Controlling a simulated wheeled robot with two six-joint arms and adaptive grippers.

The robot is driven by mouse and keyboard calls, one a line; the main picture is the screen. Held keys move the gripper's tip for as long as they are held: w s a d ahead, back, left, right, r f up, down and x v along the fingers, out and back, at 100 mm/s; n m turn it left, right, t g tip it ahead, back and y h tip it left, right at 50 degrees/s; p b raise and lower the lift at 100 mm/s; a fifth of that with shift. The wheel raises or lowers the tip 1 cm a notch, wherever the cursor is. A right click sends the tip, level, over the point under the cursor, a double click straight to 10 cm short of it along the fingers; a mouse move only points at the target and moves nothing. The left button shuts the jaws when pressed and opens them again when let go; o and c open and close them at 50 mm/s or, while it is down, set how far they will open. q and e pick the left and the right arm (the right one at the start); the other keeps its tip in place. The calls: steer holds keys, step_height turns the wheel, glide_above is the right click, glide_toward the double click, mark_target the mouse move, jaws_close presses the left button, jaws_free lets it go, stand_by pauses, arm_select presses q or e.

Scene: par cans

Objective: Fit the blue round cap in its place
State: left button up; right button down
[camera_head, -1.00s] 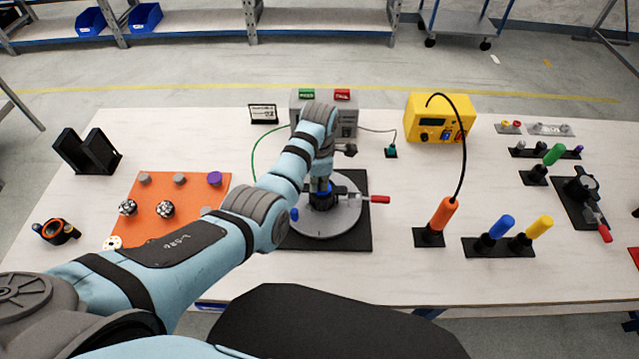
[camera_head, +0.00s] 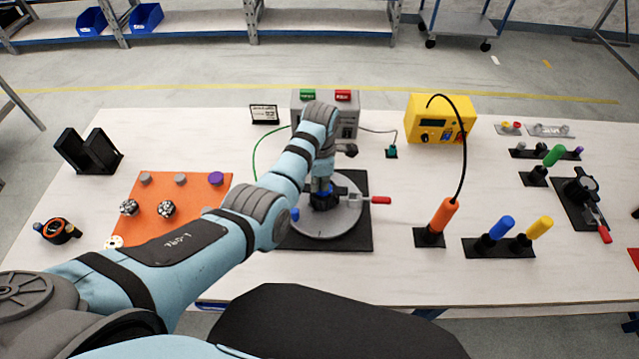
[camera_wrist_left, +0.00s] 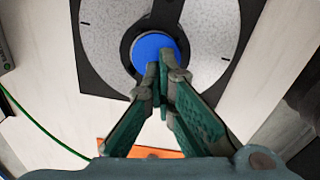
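A blue round cap (camera_wrist_left: 154,50) shows in the left wrist view, lying inside a dark ring (camera_wrist_left: 128,47) at the middle of a round grey plate (camera_wrist_left: 100,28). In the head view the grey plate (camera_head: 345,220) is on a black base on the table, and the blue at its middle is mostly hidden by my arm. My left gripper (camera_wrist_left: 163,72) points down at the cap with its fingertips together, over the cap's near edge. Whether they touch it I cannot tell. My right gripper is in neither view.
A red-handled clamp (camera_head: 378,199) is at the plate's right. An orange board (camera_head: 150,190) with small parts lies left. Behind stands a grey box (camera_head: 345,122) with green and red buttons. Upright coloured handles (camera_head: 500,228) stand right. Bare table lies between.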

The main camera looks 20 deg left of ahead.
arm_select(q)
steer(key=shift+o, duration=0.2)
steer(key=shift+s+f, duration=0.2)
steer(key=shift+f, duration=0.15)
steer(key=o, duration=0.4)
steer(key=shift+c, duration=0.2)
steer(key=shift+w+f, duration=0.15)
steer(key=shift+w, duration=0.15)
steer(key=shift+w, duration=0.15)
steer(key=shift+r, duration=0.45)
step_height(320, 180, up, 7)
steer(key=shift+d+f, duration=0.1)
